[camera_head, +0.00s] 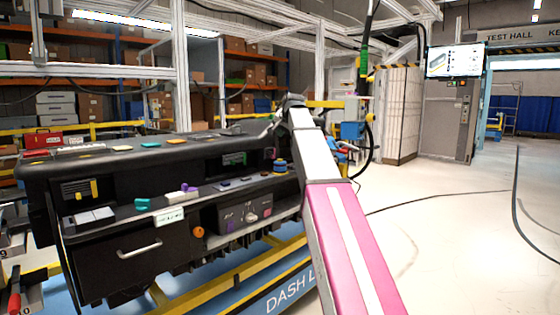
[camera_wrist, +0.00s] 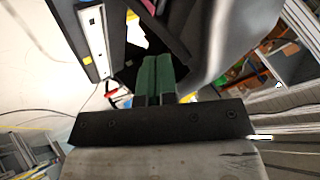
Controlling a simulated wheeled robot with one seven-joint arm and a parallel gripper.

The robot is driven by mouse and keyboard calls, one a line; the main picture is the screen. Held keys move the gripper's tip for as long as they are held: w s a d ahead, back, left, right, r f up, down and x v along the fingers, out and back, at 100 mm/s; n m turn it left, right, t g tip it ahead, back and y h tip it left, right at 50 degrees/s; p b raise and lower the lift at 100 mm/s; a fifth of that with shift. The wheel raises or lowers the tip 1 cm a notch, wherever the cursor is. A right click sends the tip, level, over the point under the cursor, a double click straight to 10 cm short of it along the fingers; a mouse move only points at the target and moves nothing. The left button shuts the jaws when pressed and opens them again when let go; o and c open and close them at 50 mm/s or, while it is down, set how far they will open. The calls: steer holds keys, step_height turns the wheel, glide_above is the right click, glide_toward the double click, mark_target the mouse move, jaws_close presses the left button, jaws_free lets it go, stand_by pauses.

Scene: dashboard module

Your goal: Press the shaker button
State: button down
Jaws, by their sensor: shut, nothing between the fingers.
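The black dashboard module (camera_head: 120,170) stands at the left in the head view. An orange round knob (camera_head: 198,232) is on its front, and a small control panel (camera_head: 232,216) with a light knob is right of it. I cannot tell which part is the shaker button. My gripper shows in the wrist view with its green fingers (camera_wrist: 157,66) together and empty. A dark part and a grey curved surface lie beyond the fingertips; contact cannot be told. In the head view my arm reaches to the module's right end, and the fingers cannot be made out there.
Teal and purple small pieces lie on the ledge. A yellow rail (camera_head: 235,276) runs below. Shelves with boxes stand behind. The floor (camera_head: 450,230) at the right is mostly clear, with cables.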

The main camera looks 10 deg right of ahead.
steer(key=shift+f, duration=3.95)
steer(key=shift+f, duration=0.15)
steer(key=shift+f, duration=0.25)
steer(key=shift+f, duration=0.4)
steer(key=shift+r, duration=0.8)
steer(key=shift+r, duration=2.5)
